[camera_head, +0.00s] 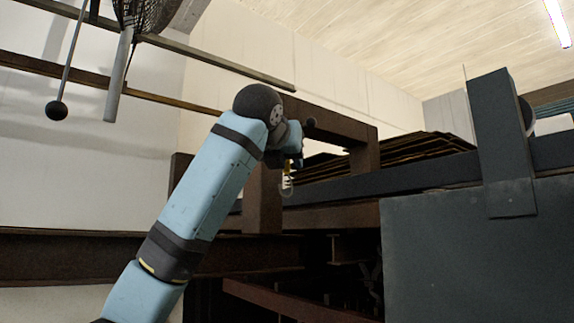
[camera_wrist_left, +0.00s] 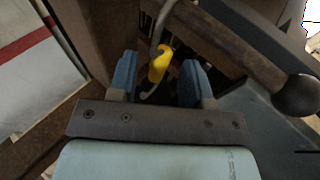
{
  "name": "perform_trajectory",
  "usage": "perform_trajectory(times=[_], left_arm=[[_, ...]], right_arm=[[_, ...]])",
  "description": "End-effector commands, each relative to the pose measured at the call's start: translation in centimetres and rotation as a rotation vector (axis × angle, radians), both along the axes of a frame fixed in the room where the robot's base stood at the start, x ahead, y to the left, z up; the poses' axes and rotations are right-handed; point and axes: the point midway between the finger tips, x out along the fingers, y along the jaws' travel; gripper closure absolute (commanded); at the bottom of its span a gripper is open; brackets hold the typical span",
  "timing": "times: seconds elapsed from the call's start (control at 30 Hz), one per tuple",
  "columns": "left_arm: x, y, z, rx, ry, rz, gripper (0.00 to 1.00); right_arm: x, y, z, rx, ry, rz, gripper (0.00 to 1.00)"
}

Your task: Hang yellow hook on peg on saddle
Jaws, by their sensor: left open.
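The yellow hook (camera_wrist_left: 160,62) has a yellow middle and bent grey metal ends; it also shows small in the head view (camera_head: 288,169). Its upper grey end runs up to the brown peg (camera_wrist_left: 235,50) and appears to loop at it, but the contact is cut off by the picture edge. The peg ends in a dark ball (camera_wrist_left: 297,95). The saddle (camera_head: 335,125) is a brown frame on the beams. My left gripper (camera_wrist_left: 158,66) is open, with one blue finger on each side of the hook and visible gaps. My right gripper is not in view.
A dark grey panel with an upright post (camera_head: 505,140) stands at the right. Stacked brown sheets (camera_head: 400,155) lie behind the saddle. Rails (camera_head: 200,60) and a hanging rod with a dark ball (camera_head: 57,110) are at the upper left.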

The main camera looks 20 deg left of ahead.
Motion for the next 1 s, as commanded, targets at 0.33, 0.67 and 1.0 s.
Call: perform_trajectory(times=[0.33,0.67,1.0], left_arm=[[-7.8,0.0,1.6,0.002,-0.006,0.001,0.55],[-11.6,0.1,2.7,0.001,-0.001,0.002,0.55],[-11.8,0.0,2.8,0.000,0.000,0.001,0.55]], right_arm=[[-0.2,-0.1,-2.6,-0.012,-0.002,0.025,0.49],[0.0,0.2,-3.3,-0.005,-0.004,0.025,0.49],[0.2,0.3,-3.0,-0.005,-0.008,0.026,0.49]])
